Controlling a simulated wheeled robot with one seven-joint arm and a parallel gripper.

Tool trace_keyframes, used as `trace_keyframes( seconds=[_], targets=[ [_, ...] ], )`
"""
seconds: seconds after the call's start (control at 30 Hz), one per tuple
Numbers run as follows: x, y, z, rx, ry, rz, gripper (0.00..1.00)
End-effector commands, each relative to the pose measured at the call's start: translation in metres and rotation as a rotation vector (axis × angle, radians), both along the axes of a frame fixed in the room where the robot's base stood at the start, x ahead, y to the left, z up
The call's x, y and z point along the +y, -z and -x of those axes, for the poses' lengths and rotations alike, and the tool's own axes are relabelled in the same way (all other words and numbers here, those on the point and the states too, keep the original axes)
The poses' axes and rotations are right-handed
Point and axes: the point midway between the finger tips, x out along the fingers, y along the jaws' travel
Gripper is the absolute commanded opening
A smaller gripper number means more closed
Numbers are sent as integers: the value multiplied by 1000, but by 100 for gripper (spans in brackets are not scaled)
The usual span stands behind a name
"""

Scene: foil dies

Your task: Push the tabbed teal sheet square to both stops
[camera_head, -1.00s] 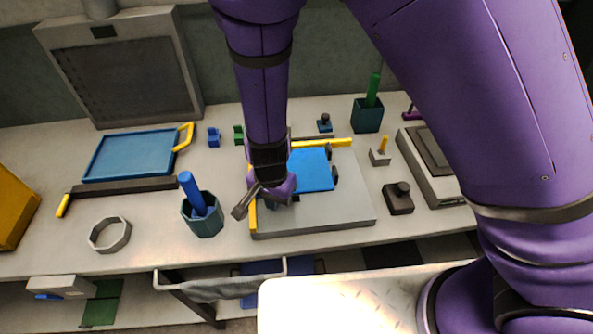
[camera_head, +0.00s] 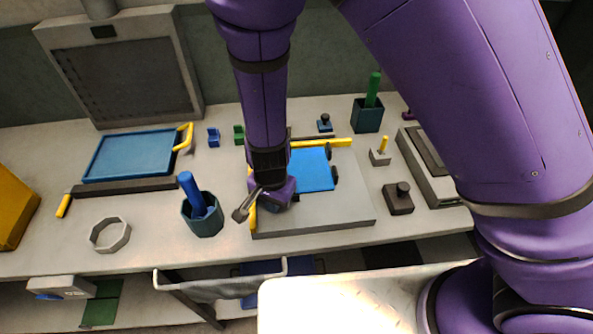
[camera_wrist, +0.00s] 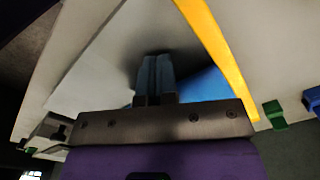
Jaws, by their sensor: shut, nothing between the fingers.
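The sheet (camera_head: 316,170), bright blue in the head view, lies on a grey plate (camera_head: 335,212). A yellow bar (camera_head: 330,143) runs along the plate's back and another yellow bar (camera_head: 252,214) along its left side. My arm hides the sheet's left part, so I cannot tell whether it touches the left bar. My gripper is low over the plate, in front of the sheet's left part. In the wrist view my gripper (camera_wrist: 155,62) is shut and empty, with part of the sheet (camera_wrist: 205,86) and a yellow bar (camera_wrist: 212,45) beside it. Whether the fingers touch the sheet is unclear.
Dark round pieces (camera_head: 335,174) stand at the sheet's right edge. A teal cup (camera_head: 203,216) with a blue handle stands left of the plate. A black knobbed block (camera_head: 398,199) stands to its right. The plate's front right is bare.

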Motion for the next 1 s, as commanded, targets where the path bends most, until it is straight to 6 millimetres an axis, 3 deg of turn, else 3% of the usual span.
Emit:
trace_keyframes(
  seconds=[1.0],
  targets=[
    [0, 7, -3, 0, 0, -1, 0]
  ],
)
